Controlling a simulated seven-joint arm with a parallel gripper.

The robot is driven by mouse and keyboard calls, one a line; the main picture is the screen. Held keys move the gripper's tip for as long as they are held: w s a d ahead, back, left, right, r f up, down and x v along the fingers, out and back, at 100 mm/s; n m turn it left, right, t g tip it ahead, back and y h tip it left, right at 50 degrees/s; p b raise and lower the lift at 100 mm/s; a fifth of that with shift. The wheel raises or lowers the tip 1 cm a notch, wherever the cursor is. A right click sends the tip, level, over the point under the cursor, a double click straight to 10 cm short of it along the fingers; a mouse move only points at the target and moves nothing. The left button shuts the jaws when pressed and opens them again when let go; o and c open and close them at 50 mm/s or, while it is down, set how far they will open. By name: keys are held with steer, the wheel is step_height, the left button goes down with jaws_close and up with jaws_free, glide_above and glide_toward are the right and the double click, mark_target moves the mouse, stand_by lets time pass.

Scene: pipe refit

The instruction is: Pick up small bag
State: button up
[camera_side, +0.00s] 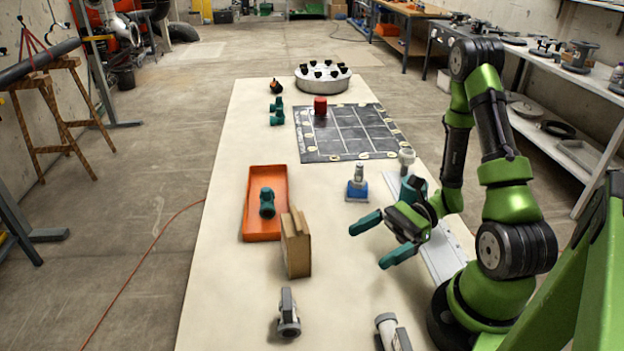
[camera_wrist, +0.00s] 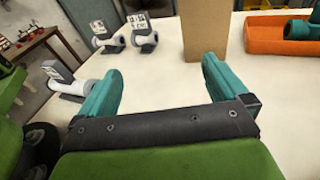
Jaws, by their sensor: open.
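My gripper (camera_side: 382,238) is open and empty above the table, its two teal fingers pointing left. It also shows in the wrist view (camera_wrist: 160,72), with bare tabletop between the fingers. A brown upright object (camera_side: 296,246), like a paper bag or cardboard block, stands left of my gripper, apart from it. In the wrist view the brown object (camera_wrist: 205,32) rises ahead of the right finger, its top cut off. I cannot tell for sure that it is the small bag. No other thing clearly looks like a bag.
An orange tray (camera_side: 252,231) holding a teal fitting (camera_side: 267,203) lies beside the brown object. Grey-white fittings (camera_side: 288,314) lie near the front. A blue-based fitting (camera_side: 357,186) stands behind my gripper. A dark grid mat (camera_side: 345,143) lies farther back. Tabletop between gripper and brown object is clear.

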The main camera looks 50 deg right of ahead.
steer(key=w+m+t, duration=0.1)
steer(key=w+d+t, duration=0.1)
steer(key=t, duration=0.1)
steer(key=w+d+r+m+t, duration=0.1)
steer(key=shift+w+d+r+m+t+h, duration=0.1)
steer(key=shift+w+m+t+h, duration=0.2)
steer(key=shift+w+h, duration=0.1)
glide_toward(281, 236)
steer(key=a, duration=0.2)
steer(key=shift+w+a+r, duration=0.15)
steer(key=shift+w+a, duration=0.2)
steer(key=shift+w, duration=0.05)
steer(key=shift+x, duration=3.25)
steer(key=shift+w+d, duration=0.1)
steer(key=shift+d, duration=0.05)
steer(key=c, duration=1.5)
steer(key=shift+r, duration=0.1)
